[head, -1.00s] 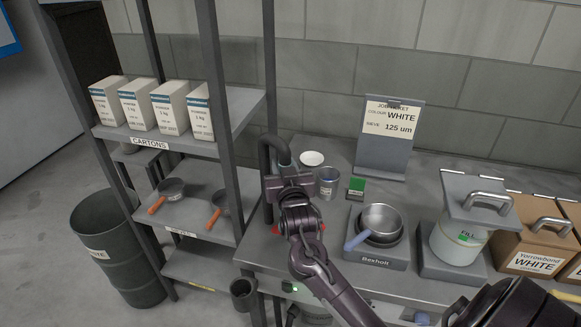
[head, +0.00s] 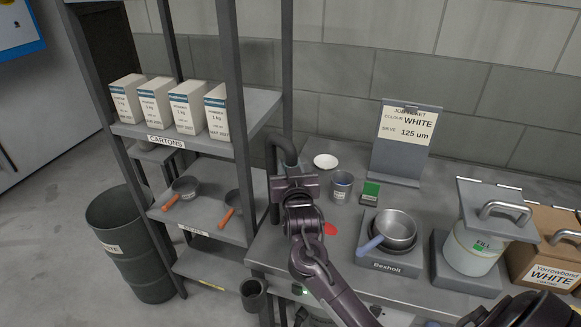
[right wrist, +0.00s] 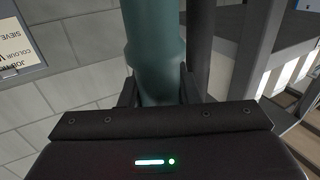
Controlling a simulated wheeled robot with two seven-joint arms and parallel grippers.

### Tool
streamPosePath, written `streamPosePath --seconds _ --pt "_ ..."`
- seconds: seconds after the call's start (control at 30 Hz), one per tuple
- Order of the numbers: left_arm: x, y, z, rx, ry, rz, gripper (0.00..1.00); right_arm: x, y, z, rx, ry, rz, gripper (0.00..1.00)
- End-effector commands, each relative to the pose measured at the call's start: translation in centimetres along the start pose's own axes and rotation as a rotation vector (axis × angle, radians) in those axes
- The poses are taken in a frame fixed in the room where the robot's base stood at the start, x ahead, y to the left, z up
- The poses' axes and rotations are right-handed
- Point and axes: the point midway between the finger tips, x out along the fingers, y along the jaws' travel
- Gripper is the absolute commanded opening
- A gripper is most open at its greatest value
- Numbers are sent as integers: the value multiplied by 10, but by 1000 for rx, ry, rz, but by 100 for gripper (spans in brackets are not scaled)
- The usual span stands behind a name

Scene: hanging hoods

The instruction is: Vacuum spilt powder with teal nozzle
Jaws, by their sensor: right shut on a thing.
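My right gripper (head: 294,180) reaches over the back left of the bench, at the end of my dark arm. In the right wrist view its jaws (right wrist: 160,88) are shut around the upright teal nozzle (right wrist: 153,45). In the head view the gripper hides most of the nozzle, and a dark hose (head: 283,143) curves above it. A red patch of powder (head: 330,229) lies on the bench just right of my wrist; my arm may cover part of it. The nozzle's lower end is hidden. My left gripper is not in view.
A shelf rack with cartons (head: 172,105) and orange-handled pans stands close left of the gripper. A tin (head: 342,187), white dish (head: 326,161), green-topped block (head: 370,192), scale with pans (head: 390,268) and lidded tub (head: 470,250) stand to the right. A dark bin (head: 135,250) stands on the floor.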

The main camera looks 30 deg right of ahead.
Motion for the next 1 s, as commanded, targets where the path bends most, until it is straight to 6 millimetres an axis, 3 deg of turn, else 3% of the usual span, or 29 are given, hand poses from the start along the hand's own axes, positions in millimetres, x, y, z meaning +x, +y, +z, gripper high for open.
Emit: streamPosePath --seconds 1.0 --pt "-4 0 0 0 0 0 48 18 50 -2 0 3 1 2"
